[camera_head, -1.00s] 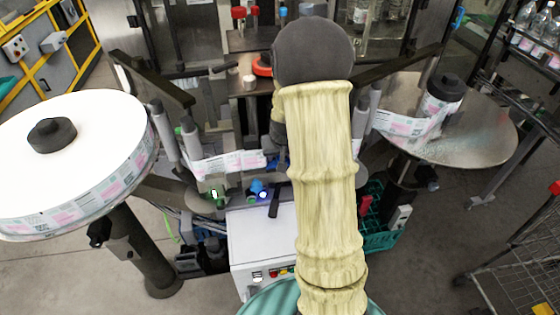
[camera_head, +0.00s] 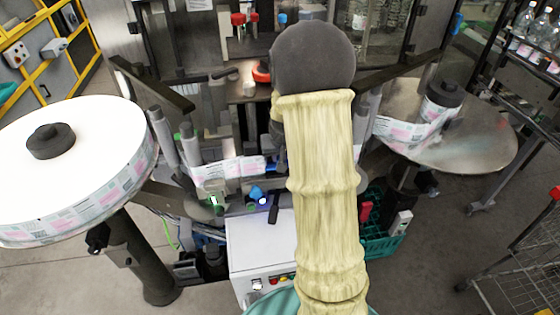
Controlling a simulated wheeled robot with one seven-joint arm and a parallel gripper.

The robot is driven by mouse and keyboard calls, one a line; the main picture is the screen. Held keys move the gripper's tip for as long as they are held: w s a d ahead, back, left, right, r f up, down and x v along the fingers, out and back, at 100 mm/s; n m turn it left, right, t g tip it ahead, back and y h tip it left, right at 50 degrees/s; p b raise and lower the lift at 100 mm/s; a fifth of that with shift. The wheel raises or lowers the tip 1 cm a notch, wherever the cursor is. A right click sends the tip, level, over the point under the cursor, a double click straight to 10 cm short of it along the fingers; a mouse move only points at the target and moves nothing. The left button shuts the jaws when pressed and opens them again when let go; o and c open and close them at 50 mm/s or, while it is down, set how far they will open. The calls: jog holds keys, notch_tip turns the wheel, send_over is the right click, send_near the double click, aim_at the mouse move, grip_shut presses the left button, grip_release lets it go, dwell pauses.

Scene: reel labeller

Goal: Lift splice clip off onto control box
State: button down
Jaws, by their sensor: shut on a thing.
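The control box (camera_head: 256,245) is the white cabinet below the labeller in the head view. Its bare pale top shows left of my arm, with small coloured buttons on its front edge. My pale sleeved arm rises through the middle and covers the box's right side. My gripper is hidden behind this arm, so its fingers and anything in them cannot be seen. I cannot make out the splice clip. The printed label web (camera_head: 228,169) runs left of my arm, and its middle stretch is hidden.
A large label reel (camera_head: 85,135) stands at left. A steel disc (camera_head: 480,140) with a smaller roll (camera_head: 441,99) is at right. A black bar (camera_head: 274,208) and a blue knob (camera_head: 257,192) sit near the box's back edge. A green crate (camera_head: 384,243) stands right of my arm.

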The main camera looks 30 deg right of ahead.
notch_tip(320, 180, up, 16)
jog(key=b, duration=0.2)
dwell(0.5)
notch_tip(320, 180, up, 7)
jog(key=p, duration=0.6)
send_over(279, 158)
jog(key=shift+b, duration=0.3)
dwell(0.3)
jog(key=shift+f, duration=0.1)
